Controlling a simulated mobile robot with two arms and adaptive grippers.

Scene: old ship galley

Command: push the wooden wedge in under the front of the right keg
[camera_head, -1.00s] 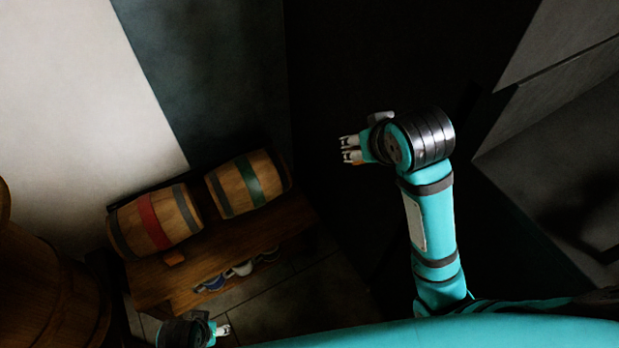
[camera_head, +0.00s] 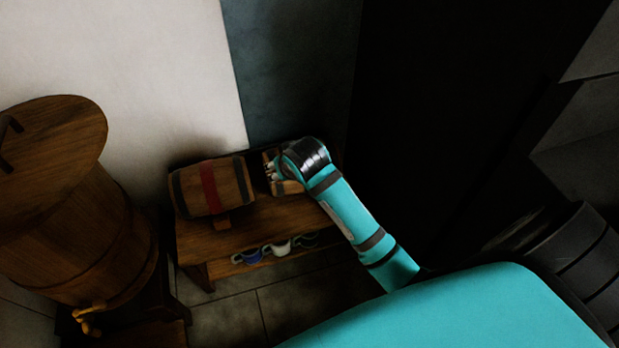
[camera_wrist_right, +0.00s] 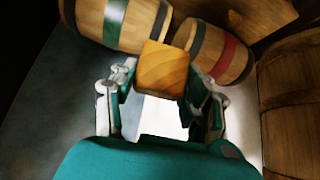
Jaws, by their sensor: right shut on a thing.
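My right gripper (camera_wrist_right: 163,78) is shut on a wooden wedge (camera_wrist_right: 162,66), whose blocky end shows between the fingers in the right wrist view. Beyond it lie the right keg with a green band (camera_wrist_right: 116,20) and the left keg with a red band (camera_wrist_right: 228,55). The wedge overlaps the edges of both in that view; I cannot tell whether it touches either. In the head view my right gripper (camera_head: 271,172) is at the right keg and hides most of it. The left keg (camera_head: 212,187) is in plain view there. My left gripper is out of view.
The kegs lie on a wooden bench (camera_head: 232,240). A small wooden block (camera_head: 222,224) sits at the front of the left keg. Several mugs (camera_head: 281,247) are below the bench top. A big wooden barrel (camera_head: 85,245) with a tap (camera_head: 88,318) stands at the left.

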